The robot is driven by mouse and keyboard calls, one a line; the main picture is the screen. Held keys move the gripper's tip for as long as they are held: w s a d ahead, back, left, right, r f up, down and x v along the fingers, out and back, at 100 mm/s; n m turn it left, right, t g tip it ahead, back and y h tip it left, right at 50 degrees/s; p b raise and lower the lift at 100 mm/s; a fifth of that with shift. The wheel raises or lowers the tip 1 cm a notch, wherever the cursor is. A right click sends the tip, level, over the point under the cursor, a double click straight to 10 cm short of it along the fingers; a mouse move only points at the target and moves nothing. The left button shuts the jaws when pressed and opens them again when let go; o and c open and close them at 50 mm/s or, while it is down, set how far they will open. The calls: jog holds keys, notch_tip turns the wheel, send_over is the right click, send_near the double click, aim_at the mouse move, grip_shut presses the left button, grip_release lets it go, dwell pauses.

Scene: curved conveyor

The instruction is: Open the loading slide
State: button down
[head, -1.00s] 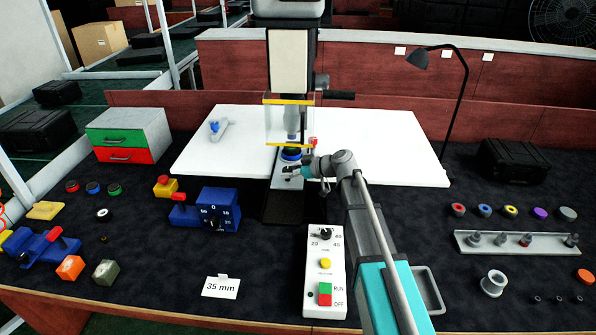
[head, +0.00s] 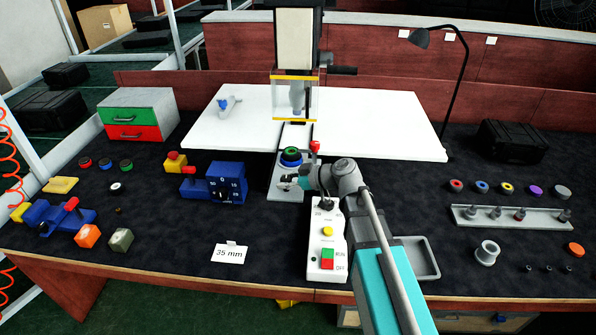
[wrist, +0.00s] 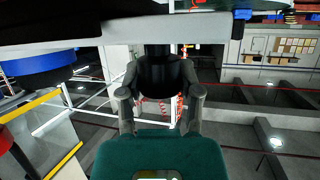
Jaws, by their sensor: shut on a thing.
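My gripper (head: 290,182) is at the slide's front end, above the plate in the head view. In the wrist view, my gripper (wrist: 161,98) has its fingers on either side of a black handle (wrist: 163,75) below the plate's light edge (wrist: 120,35). The blue ring (wrist: 38,68) shows at left. The exact finger contact is partly hidden.
A red-knobbed lever (head: 314,148) stands beside the slide. The control box (head: 327,232) with its RUN/OFF switch is close in front, partly under my arm. A blue dial unit (head: 225,183) sits at left. Dark mat is free between them.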

jog(key=shift+s+a, duration=0.1)
jog(key=shift+s, duration=0.95)
jog(key=shift+w, duration=0.1)
jog(key=shift+c, duration=1.3)
grip_release()
jog(key=shift+r, duration=0.15)
